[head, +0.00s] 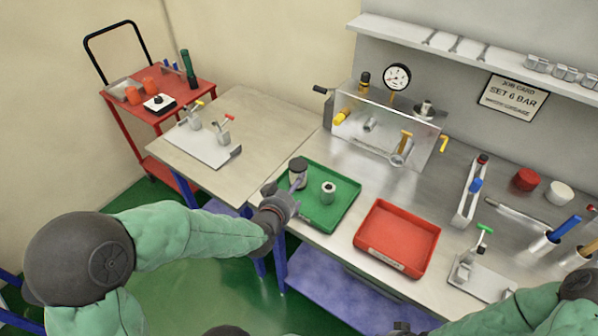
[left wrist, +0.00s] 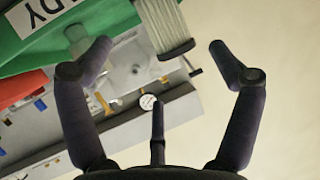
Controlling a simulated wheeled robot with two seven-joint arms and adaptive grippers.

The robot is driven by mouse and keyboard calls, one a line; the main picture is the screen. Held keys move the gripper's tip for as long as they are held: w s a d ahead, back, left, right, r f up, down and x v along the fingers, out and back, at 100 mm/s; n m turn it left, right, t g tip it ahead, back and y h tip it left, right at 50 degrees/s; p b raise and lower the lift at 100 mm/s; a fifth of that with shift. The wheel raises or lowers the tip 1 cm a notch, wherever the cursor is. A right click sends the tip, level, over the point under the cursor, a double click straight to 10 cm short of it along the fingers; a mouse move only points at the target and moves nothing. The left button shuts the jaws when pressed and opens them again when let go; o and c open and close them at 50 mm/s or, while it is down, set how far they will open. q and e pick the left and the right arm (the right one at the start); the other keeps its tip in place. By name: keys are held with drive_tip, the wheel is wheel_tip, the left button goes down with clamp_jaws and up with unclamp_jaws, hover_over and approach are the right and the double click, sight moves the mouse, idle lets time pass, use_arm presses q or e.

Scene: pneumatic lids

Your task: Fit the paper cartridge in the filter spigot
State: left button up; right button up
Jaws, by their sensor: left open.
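A pleated white paper cartridge with dark end caps (head: 298,174) stands at the far left of the green tray (head: 345,212). In the left wrist view the cartridge (left wrist: 163,22) lies ahead, between my fingertips and beyond them. My left gripper (head: 291,190) is open and close in front of the cartridge, partly covering it. A shorter pale cylinder with a dark hole (head: 328,192) stands beside it in the tray. I cannot pick out the filter spigot for sure; fittings sit behind a clear cover (head: 385,135). Only a dark bit of my right gripper (head: 401,327) shows at the bottom edge.
A red tray (head: 365,258) stands right of the green one. A pressure gauge (head: 397,77) rises behind the cover. A plate with small valves (head: 205,145) lies on the left bench, and a valve stand (head: 480,275) stands front right. Bare bench lies behind the red tray.

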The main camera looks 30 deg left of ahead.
sight(298, 174)
use_arm(q)
drive_tip(key=x, duration=0.3)
drive_tip(key=shift+w+f+b, duration=0.25)
drive_tip(key=shift+b, duration=0.05)
drive_tip(key=x, duration=0.2)
drive_tip(key=b+x, duration=0.1)
drive_tip(key=x, duration=0.1)
drive_tip(key=shift+s+d+f, duration=0.1)
drive_tip(key=shift+f, duration=0.2)
drive_tip(key=shift+w+f+b, duration=0.1)
drive_tip(key=shift+w+b, duration=0.25)
drive_tip(key=shift+w, duration=0.15)
drive_tip(key=c, duration=1)
